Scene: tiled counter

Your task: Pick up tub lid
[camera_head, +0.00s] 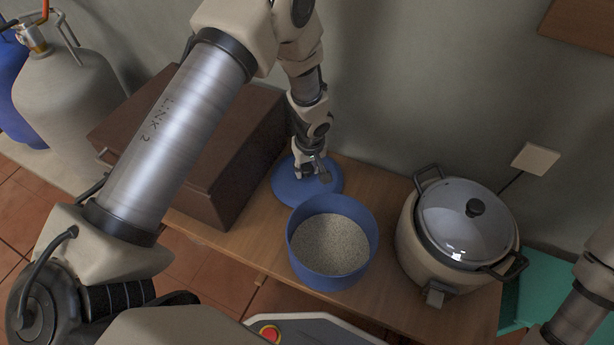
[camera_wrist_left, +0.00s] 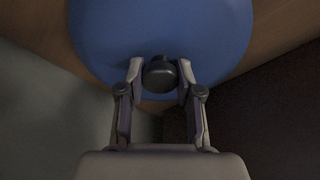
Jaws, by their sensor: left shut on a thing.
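The tub lid (camera_head: 290,190) is a round blue disc toward the back of the wooden counter, just behind the blue tub (camera_head: 331,279). The lid fills the top of the left wrist view (camera_wrist_left: 160,28), with a dark round knob (camera_wrist_left: 159,74) on it. My left gripper (camera_head: 312,174) reaches down over the lid and is shut on its knob, one finger on each side. I cannot tell whether the lid rests on the counter or is slightly above it. The tub is open and holds pale speckled grain. My right gripper is out of view.
A rice cooker (camera_head: 465,222) with a glass lid stands right of the tub. A brown box (camera_head: 232,150) stands close on the left of the lid. The wall (camera_head: 400,80) is just behind. A strip of counter (camera_head: 245,235) is clear left of the tub.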

